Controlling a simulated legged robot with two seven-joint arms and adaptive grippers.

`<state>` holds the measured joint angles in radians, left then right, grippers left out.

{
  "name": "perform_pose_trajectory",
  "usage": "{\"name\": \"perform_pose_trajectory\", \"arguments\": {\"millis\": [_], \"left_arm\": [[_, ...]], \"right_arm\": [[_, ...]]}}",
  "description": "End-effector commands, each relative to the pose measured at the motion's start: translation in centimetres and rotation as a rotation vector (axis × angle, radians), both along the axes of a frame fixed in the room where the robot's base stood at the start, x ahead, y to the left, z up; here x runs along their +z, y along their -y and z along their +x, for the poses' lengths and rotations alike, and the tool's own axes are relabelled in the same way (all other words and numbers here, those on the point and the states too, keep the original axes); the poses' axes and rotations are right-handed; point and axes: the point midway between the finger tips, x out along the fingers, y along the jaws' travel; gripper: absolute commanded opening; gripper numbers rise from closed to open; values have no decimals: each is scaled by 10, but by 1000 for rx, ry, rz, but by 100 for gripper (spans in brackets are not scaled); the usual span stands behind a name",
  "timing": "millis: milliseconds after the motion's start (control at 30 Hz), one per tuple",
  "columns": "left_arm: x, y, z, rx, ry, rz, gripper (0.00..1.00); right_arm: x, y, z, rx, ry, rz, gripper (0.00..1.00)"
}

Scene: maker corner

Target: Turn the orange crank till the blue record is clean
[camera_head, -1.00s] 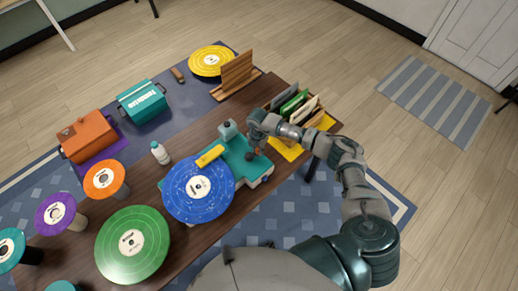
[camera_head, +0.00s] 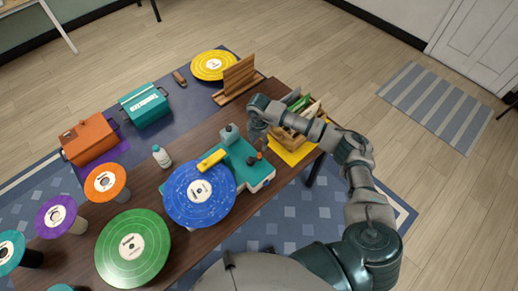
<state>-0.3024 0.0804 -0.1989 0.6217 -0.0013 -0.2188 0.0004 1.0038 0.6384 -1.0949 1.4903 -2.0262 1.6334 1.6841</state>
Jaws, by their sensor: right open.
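The blue record (camera_head: 182,206) lies flat on a teal cleaning machine (camera_head: 236,163) and shows pale specks and streaks. A yellow arm (camera_head: 211,160) reaches over its edge. The small orange crank (camera_head: 252,159) is on the machine's right part, beside a dark knob. My right gripper (camera_head: 257,137) is open and empty, just above and behind the crank, apart from it. Its fingers are small and partly hidden by its own wrist. My left gripper is not in view.
A white bottle (camera_head: 161,157) stands left of the machine. A green record (camera_head: 132,248) and several records on stands are at the left. A wooden crate (camera_head: 290,133) with sleeves is behind my right forearm. Orange (camera_head: 88,140) and teal (camera_head: 144,106) boxes stand behind.

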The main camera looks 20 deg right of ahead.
Motion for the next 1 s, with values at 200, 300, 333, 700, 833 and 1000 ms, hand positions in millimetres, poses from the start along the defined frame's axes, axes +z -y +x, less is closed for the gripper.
{"name": "perform_pose_trajectory", "arguments": {"millis": [200,300,333,700,833,1000], "left_arm": [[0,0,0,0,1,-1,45],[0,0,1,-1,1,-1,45],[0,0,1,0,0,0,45],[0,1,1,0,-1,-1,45],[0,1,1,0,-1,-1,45],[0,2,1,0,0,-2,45]], "right_arm": [[26,-2,1,0,1,-1,45],[28,-1,1,0,0,0,45],[29,-1,1,0,0,0,45],[28,-1,0,0,-1,-1,45],[28,-1,0,0,-1,-1,45],[28,-1,0,0,-1,-1,45]]}}
